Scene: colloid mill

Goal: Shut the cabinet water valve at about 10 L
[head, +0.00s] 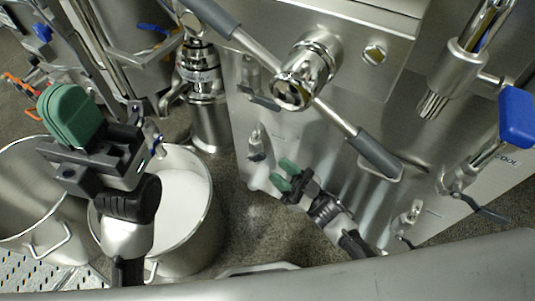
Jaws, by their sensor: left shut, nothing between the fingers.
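A stainless cabinet (345,150) fills the right half of the head view. A valve with a blue handle (517,117) sits at its right side, near a label reading "COOL". Small metal fittings (410,212) also sit on the cabinet face; I cannot tell which part is the water valve. No volume reading is legible. My left gripper (72,115) is shut and empty, raised above the pots at the left.
A steel pot (212,215) with white contents stands below my left arm. Another pot (25,165) stands at the left edge. A two-grip crank (330,112) juts from the cabinet. A steel spout unit (205,105) stands behind the pots. Speckled floor shows between.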

